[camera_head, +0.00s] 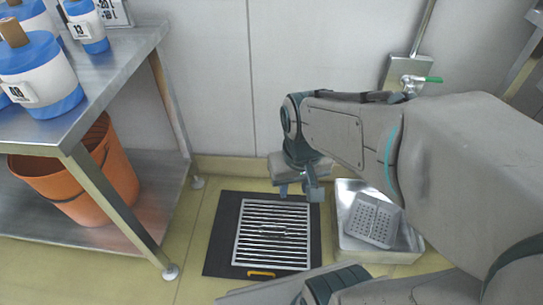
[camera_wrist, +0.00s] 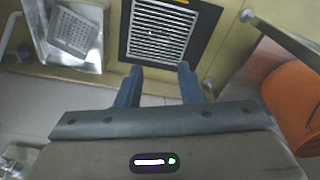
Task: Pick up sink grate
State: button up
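A slatted metal grate (camera_head: 272,234) with light bars lies flat on a black mat (camera_head: 222,240) on the floor. It also shows at the top of the wrist view (camera_wrist: 160,30). A grey perforated plate (camera_head: 372,220) lies tilted inside a shallow metal basin (camera_head: 375,256) to the right of the mat; the wrist view shows this plate at the upper left (camera_wrist: 73,33). I cannot tell from looks alone which is the sink grate. My gripper (camera_head: 299,191) is above the far right edge of the mat. Its fingers (camera_wrist: 159,70) are apart, with nothing between them.
A metal table (camera_head: 120,50) with blue-and-white containers (camera_head: 38,75) stands at the left; an orange bucket (camera_head: 110,170) is on its lower shelf. A yellow handle (camera_head: 261,274) lies at the mat's near edge.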

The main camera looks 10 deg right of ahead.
jog(key=w+a+f+m, duration=0.2)
jog(key=w+f+m, duration=0.4)
jog(key=w, duration=0.5)
jog(key=m+t+p, duration=0.2)
jog(key=m+t, duration=0.1)
jog(key=m, duration=0.7)
send_over(273, 227)
jog(key=a, duration=0.3)
notch_tip(273, 227, down, 27)
jog(key=f+m+b, duration=0.1)
jog(key=f+m, duration=0.1)
jog(key=f, duration=0.4)
jog(key=s+d+f+m+h, duration=0.1)
jog(key=f+m, duration=0.1)
jog(key=f, duration=0.5)
jog(key=d+f+m+b, duration=0.1)
jog(key=f, duration=0.5)
jog(key=shift+s+f+m+h+b, duration=0.3)
jog(key=shift+s+f+m+b, duration=0.05)
jog(key=shift+s+f+m, duration=0.05)
jog(key=shift+b+x, duration=1.75)
jog(key=shift+x, duration=1.3)
jog(key=shift+d, duration=0.25)
grip_shut()
jog(key=shift+r, duration=0.1)
